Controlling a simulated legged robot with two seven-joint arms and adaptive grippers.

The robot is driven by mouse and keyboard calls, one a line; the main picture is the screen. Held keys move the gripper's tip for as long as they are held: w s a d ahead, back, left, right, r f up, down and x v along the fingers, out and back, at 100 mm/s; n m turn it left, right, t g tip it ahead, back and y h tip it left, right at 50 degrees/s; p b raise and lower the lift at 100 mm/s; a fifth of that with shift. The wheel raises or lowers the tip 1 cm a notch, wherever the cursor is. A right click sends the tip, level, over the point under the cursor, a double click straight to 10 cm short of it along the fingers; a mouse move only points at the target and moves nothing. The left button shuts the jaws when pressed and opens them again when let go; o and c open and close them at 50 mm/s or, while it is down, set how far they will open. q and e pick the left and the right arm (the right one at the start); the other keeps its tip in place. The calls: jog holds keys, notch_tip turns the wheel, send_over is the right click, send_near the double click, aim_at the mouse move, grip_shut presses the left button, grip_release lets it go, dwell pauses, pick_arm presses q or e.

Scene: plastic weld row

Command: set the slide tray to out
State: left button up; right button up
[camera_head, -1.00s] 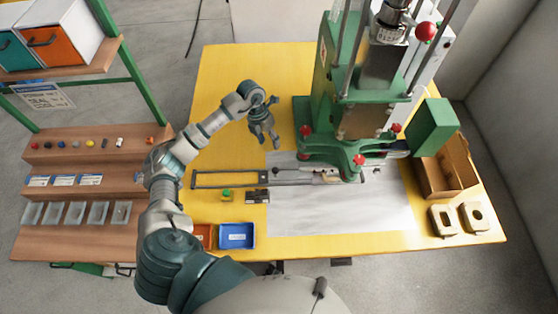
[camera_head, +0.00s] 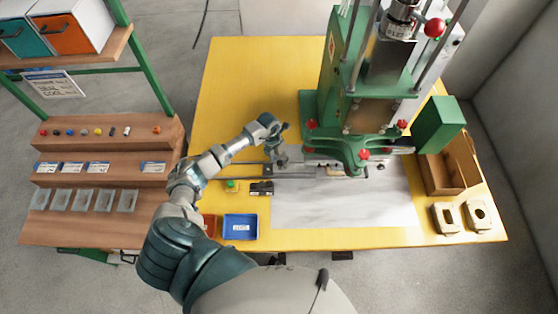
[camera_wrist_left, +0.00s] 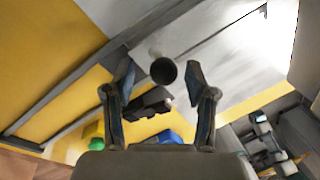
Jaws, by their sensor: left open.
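The slide tray's grey rails (camera_head: 305,176) run left to right across the yellow table, onto a pale sheet and under the green press. A small pale part (camera_head: 334,170) sits on the rails at the press's front; I cannot tell how far the tray is slid. My left gripper (camera_head: 279,159) is above the rails, left of the press. In the left wrist view my left gripper (camera_wrist_left: 160,82) is open, with a round black knob (camera_wrist_left: 163,71) showing between its fingertips. I see no grip on it. The grey rail (camera_wrist_left: 85,78) also shows there. My right gripper is not in view.
The green press (camera_head: 365,110) with red knobs stands just right of my gripper. A blue bin (camera_head: 240,227), a green button box (camera_head: 232,186) and a black block (camera_head: 262,188) sit in front. The back left tabletop is clear.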

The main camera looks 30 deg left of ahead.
pick_arm(q)
jog(key=shift+d+f, duration=0.1)
jog(key=shift+f, duration=0.15)
jog(key=shift+d, duration=0.15)
grip_shut()
